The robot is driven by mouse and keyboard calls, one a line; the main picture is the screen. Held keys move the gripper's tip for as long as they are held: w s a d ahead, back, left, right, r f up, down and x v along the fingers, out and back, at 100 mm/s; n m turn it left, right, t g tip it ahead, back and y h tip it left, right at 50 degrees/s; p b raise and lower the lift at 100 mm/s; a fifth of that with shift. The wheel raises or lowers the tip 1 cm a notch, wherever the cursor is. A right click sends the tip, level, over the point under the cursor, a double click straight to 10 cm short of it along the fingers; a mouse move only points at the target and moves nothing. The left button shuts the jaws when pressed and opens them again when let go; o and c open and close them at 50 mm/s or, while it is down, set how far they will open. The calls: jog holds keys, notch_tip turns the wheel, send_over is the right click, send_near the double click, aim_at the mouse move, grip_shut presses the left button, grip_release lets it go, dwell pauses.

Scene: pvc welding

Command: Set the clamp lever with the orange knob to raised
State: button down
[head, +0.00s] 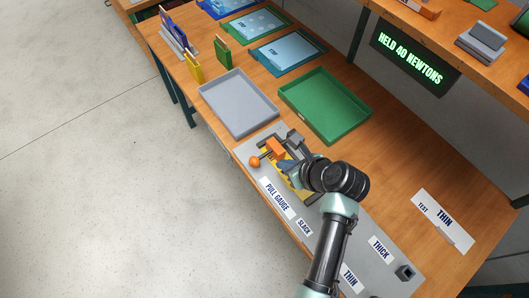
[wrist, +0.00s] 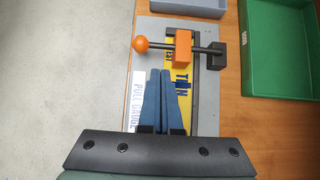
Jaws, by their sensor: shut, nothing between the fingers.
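The orange ball knob (head: 254,162) sits on the end of a dark lever rod on the pull gauge plate (head: 247,151). In the wrist view the knob (wrist: 140,44) is at the upper left. The rod runs right through an orange clamp block (wrist: 183,47) to a dark block (wrist: 219,56). The rod looks roughly level across the plate; its height is hard to judge. A yellow strip with blue letters (wrist: 182,82) lies under the clamp block. My gripper (wrist: 161,72) is shut and empty, pointing at the clamp, its tips short of the rod and apart from the knob.
A grey tray (head: 209,92) and a green tray (head: 362,121) stand behind the plate. A lit sign (head: 408,58) reads "HELD 40 NEWTONS". Open floor is at left.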

aim_at(268, 165)
jog(key=shift+s, duration=0.1)
jog(key=b+x, duration=0.1)
jog(key=x, duration=0.9)
jog(key=shift+d+b, duration=0.1)
jog(key=shift+b, duration=0.2)
jog(key=shift+r, duration=0.25)
